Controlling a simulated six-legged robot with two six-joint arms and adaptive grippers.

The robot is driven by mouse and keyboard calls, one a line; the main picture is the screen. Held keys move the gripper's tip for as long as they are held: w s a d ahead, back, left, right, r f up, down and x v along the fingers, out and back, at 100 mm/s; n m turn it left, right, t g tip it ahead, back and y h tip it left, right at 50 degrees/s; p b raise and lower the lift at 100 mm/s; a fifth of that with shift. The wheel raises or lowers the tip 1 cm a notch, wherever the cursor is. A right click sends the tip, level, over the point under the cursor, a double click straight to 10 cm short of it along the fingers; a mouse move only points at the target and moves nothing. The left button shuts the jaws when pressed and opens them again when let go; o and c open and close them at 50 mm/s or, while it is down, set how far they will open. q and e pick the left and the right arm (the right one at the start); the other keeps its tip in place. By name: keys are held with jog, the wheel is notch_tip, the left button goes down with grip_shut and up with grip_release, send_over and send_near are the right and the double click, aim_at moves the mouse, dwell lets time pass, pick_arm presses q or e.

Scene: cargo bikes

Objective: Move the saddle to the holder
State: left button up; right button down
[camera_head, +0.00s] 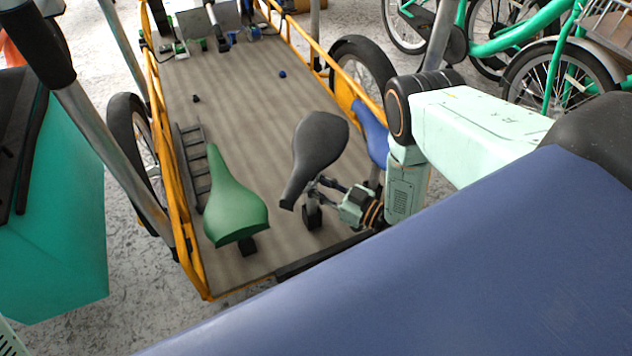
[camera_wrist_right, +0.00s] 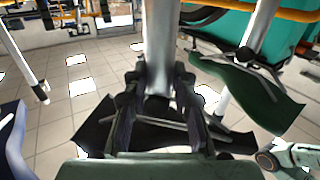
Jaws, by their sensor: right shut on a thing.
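A black saddle (camera_head: 320,145) is over the cargo bike's wooden deck in the head view. My right gripper (camera_head: 318,192) is just below it. In the wrist view my right gripper (camera_wrist_right: 158,105) is shut around a silver post (camera_wrist_right: 160,45), with the dark saddle underside (camera_wrist_right: 95,128) behind the fingers. A green saddle (camera_head: 230,200) is on the left, and its underside (camera_wrist_right: 250,88) shows in the wrist view. A blue saddle (camera_head: 372,130) is on the right, partly hidden by my arm. I cannot tell which part is the holder. My left gripper is not in view.
A ladder-like black rack (camera_head: 192,165) lies along the deck's left side. Yellow rails (camera_head: 160,120) edge the wooden deck (camera_head: 240,110). Small parts and tools lie at its far end. Green bicycles (camera_head: 545,60) stand at the upper right. The deck's middle is mostly clear.

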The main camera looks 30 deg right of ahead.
jog(key=shift+f, duration=0.8)
jog(key=c, duration=1.1)
grip_release()
jog(key=shift+o, duration=0.4)
jog(key=shift+s+f, duration=0.1)
jog(key=v, duration=1.1)
jog(key=shift+s+d, duration=0.2)
jog(key=shift+s, duration=0.15)
